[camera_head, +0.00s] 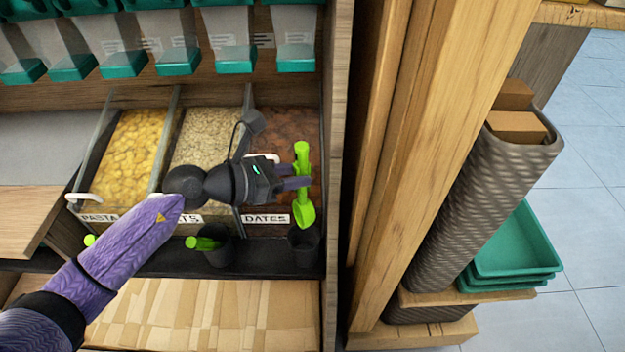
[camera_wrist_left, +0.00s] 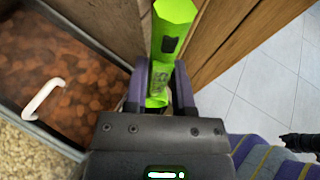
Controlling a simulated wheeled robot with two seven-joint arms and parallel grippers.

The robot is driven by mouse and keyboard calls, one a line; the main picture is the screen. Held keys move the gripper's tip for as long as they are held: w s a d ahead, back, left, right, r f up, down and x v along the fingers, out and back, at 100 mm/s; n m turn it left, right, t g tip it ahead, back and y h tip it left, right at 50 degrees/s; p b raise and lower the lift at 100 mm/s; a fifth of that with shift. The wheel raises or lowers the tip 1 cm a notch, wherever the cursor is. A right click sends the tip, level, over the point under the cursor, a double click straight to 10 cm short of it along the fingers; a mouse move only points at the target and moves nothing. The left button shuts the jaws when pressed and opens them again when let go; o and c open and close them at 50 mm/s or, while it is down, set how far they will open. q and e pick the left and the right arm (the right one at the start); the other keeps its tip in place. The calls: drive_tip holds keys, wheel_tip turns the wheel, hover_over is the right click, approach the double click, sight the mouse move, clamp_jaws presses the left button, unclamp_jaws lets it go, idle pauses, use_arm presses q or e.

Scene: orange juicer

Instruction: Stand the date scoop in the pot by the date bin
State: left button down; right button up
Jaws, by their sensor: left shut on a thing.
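The bright green date scoop (camera_head: 302,154) is held upright in the head view, its bowl end low. My left gripper (camera_head: 297,183) is shut on its middle, in front of the right side of the date bin (camera_head: 290,128). In the left wrist view the scoop (camera_wrist_left: 173,30) sits between the two fingers of the gripper (camera_wrist_left: 160,82). The dark pot (camera_head: 304,248) by the date bin stands just below the scoop's bowl, apart from it. I cannot see inside the pot. The label DATES (camera_head: 266,218) is on the bin front. My right gripper is not in view.
Another dark pot (camera_head: 220,252) holds a green scoop (camera_head: 202,243) to the left. Bins of oats (camera_head: 208,135) and pasta (camera_head: 130,140) lie left of the dates. A wooden upright (camera_head: 400,150) stands close on the right. Clear dispensers (camera_head: 235,30) hang above.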

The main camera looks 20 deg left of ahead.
use_arm(q)
drive_tip(key=b, duration=0.5)
hover_over(297, 217)
wheel_tip(297, 217, down, 5)
drive_tip(key=f+b, duration=0.1)
drive_tip(key=f, duration=0.1)
drive_tip(key=f+b, duration=0.2)
drive_tip(key=f, duration=0.1)
drive_tip(key=f+b, duration=0.2)
drive_tip(key=shift+s+a+f, duration=0.2)
drive_tip(key=shift+s+f, duration=0.05)
drive_tip(key=shift+f, duration=0.05)
drive_tip(key=shift+f+b, duration=0.75)
drive_tip(key=shift+f, duration=0.05)
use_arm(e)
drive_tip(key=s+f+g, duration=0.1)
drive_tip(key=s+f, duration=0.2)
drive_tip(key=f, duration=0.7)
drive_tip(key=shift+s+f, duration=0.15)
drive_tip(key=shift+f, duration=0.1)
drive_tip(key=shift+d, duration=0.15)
use_arm(q)
drive_tip(key=shift+c, duration=1.9)
unclamp_jaws()
drive_tip(key=o, duration=0.3)
drive_tip(key=shift+o, duration=0.4)
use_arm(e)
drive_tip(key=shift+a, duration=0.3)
